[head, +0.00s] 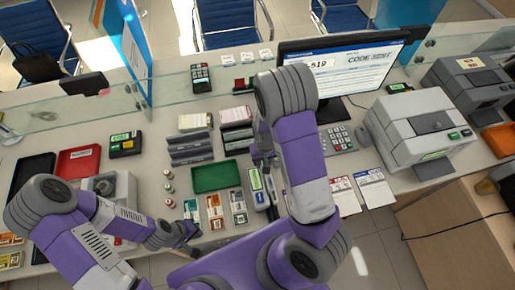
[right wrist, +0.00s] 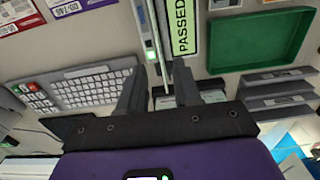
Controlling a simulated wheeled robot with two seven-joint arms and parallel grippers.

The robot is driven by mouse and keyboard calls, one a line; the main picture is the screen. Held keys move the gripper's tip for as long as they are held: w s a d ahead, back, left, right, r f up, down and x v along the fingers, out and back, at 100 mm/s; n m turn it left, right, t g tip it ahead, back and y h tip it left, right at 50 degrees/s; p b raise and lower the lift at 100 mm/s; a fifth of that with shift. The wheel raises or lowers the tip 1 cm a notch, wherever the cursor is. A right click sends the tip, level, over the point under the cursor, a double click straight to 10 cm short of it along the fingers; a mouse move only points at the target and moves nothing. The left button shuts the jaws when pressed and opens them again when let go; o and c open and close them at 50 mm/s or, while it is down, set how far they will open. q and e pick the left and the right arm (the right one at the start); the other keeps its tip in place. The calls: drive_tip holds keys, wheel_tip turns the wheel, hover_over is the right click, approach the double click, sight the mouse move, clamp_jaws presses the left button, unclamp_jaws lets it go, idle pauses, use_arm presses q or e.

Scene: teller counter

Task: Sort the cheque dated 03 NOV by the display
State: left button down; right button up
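The display (head: 345,72) stands at the back right; its screen reads "CODE" and a code I cannot read surely. No date reading 03 NOV is legible, so I cannot pick out that cheque. My right gripper (head: 264,160) is partly hidden by its arm, above a narrow device with a green "PASSED" label (right wrist: 183,27). In the right wrist view its fingers (right wrist: 160,75) stand apart, with the device's slim light edge beyond and nothing clearly gripped. My left gripper (head: 190,238) is low over the front of the counter; its fingers are too small to read.
A green tray (head: 216,177) lies mid-counter beside grey slotted racks (head: 190,148). Paper stacks (head: 236,115) lie behind. A keypad (head: 338,139), two printed sheets (head: 372,188) and a grey machine (head: 420,125) stand right. Red (head: 78,159) and black trays lie left. A glass screen runs behind.

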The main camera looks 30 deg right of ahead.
use_arm(q)
drive_tip(key=shift+s+f+b, duration=0.3)
use_arm(e)
drive_tip(key=f, duration=0.7)
drive_tip(key=shift+s+f, duration=0.15)
drive_tip(key=shift+s, duration=0.15)
drive_tip(key=shift+c, duration=0.3)
clamp_jaws()
